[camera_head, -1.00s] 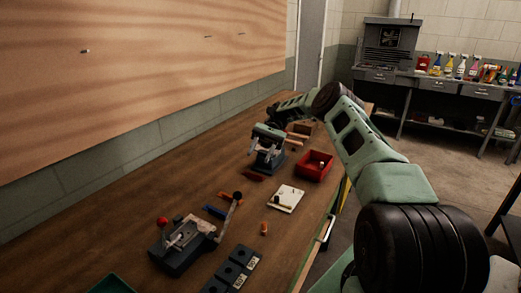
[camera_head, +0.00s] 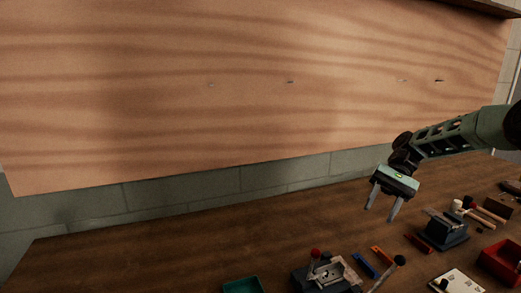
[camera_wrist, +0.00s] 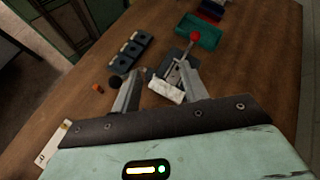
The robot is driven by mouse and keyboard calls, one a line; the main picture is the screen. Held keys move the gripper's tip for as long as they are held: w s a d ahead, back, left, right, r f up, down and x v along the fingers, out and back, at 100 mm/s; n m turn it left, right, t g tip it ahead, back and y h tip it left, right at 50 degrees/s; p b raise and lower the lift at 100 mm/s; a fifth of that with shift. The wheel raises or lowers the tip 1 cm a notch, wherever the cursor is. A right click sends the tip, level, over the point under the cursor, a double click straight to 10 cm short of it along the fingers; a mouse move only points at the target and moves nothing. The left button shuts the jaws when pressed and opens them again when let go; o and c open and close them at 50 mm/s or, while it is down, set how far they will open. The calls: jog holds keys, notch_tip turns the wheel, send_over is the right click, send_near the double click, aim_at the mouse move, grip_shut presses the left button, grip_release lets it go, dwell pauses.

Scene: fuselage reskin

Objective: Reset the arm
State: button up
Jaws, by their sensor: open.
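My arm (camera_head: 460,135) reaches in from the right in the head view. My gripper (camera_head: 382,205) hangs above the wooden workbench (camera_head: 150,245), fingers pointing down and spread apart, with nothing between them. In the wrist view the two fingers of my gripper (camera_wrist: 160,90) are apart. Beyond them lies a clamp-like fixture (camera_wrist: 178,72) with a red knob, which also shows at the bottom of the head view (camera_head: 325,275). The gripper touches nothing that I can see.
A vise (camera_head: 443,230), a red bin (camera_head: 503,262) and a white board (camera_head: 458,282) stand at the right. A teal tray (camera_head: 242,285) is at the front. A dark block with several sockets (camera_wrist: 130,50) shows in the wrist view. A wooden panel (camera_head: 230,90) covers the wall. The bench's left part is clear.

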jog(key=s+a+r+n+t+h, duration=0.1)
jog(key=s+a+r+n+h, duration=0.2)
jog(key=s+a, duration=0.6)
jog(key=s+a+r+n+t+h, duration=0.1)
jog(key=s+a+n+h, duration=0.25)
jog(key=s+a, duration=0.5)
jog(key=s+a+f+n+t+h, duration=0.1)
jog(key=s+n+t, duration=0.4)
jog(key=s, duration=1)
jog(key=shift+s+a+f+n, duration=0.2)
jog(key=shift+s+f+n, duration=0.1)
jog(key=shift+n, duration=0.55)
